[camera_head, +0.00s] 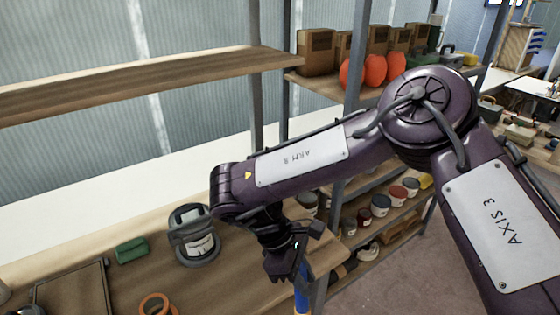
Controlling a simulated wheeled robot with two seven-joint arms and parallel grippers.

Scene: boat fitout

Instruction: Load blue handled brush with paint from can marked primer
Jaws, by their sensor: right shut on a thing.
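My right gripper (296,280) hangs at the end of my arm near the right end of the wooden bench. It is shut on the blue handled brush (302,298). Only a short stretch of the blue handle shows, pointing down to the bottom edge of the view; the bristles are not in view. My left gripper is not in view.
The wooden bench (225,285) also bears a green roll (131,250), an orange ring (157,304) and a dark-framed tray (75,288). Shelving behind on the right holds several small paint cans (381,205), orange round things (375,70) and cardboard boxes (316,52).

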